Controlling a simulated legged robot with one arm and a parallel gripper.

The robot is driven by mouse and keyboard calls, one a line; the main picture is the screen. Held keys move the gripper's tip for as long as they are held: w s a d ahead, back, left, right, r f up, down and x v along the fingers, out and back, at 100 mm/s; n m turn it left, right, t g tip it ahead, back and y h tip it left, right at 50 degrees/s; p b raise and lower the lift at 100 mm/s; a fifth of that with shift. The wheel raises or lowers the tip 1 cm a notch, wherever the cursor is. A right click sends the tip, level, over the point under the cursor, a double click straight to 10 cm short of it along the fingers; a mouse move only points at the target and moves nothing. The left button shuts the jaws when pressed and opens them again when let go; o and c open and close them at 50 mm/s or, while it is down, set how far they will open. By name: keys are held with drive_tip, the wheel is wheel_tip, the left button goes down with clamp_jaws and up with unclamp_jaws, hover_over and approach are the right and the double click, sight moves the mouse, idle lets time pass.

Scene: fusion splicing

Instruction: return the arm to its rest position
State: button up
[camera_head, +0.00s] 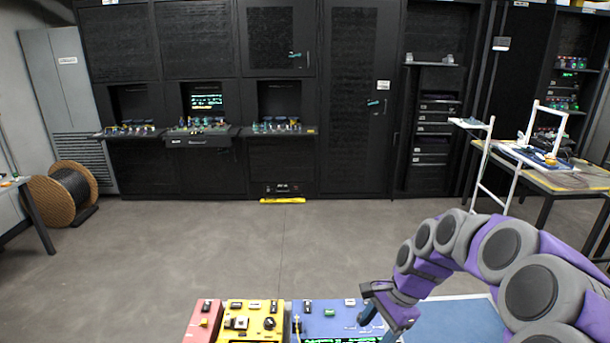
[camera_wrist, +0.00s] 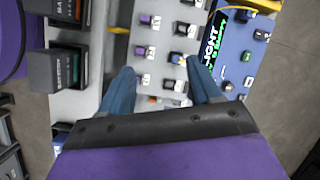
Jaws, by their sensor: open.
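My arm reaches in from the right of the head view, with purple and grey links bent over and down. My gripper (camera_head: 375,320) is low in the head view, by the right side of the blue device (camera_head: 335,317). In the wrist view my gripper (camera_wrist: 160,77) shows two blue fingers spread apart with nothing between them. Below the fingers is a light grey panel (camera_wrist: 125,52) with several small purple and black blocks. The blue device (camera_wrist: 228,68) with lit green letters also shows there, right of the fingers. I cannot tell the fingertips' height above the panel.
A yellow device (camera_head: 250,322) and a red one (camera_head: 203,322) stand left of the blue device. Black cabinets (camera_head: 345,110) line the back. A work table (camera_head: 570,180) is at right, a cable spool (camera_head: 68,192) at left. The floor (camera_head: 230,240) between is clear.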

drive_tip(key=s+a+r+n+h, duration=0.1)
drive_tip(key=s+a+r+n, duration=0.1)
drive_tip(key=s+n, duration=0.2)
drive_tip(key=s+a+r+n+h, duration=0.1)
drive_tip(key=s+a+r+n, duration=0.2)
drive_tip(key=s, duration=0.7)
drive_tip(key=shift+s+r+n+g, duration=0.2)
drive_tip(key=shift+s+n+g, duration=0.1)
drive_tip(key=shift+n, duration=0.1)
drive_tip(key=s+n, duration=0.2)
drive_tip(key=s, duration=0.3)
drive_tip(key=s+d+f+n+h, duration=0.1)
drive_tip(key=s+n, duration=0.1)
drive_tip(key=s, duration=0.4)
drive_tip(key=s+d+n+h, duration=0.1)
drive_tip(key=s, duration=0.4)
drive_tip(key=shift+s+d+f+n+g, duration=0.2)
drive_tip(key=shift+n+g, duration=0.1)
drive_tip(key=shift+n, duration=0.1)
drive_tip(key=shift+c, duration=0.3)
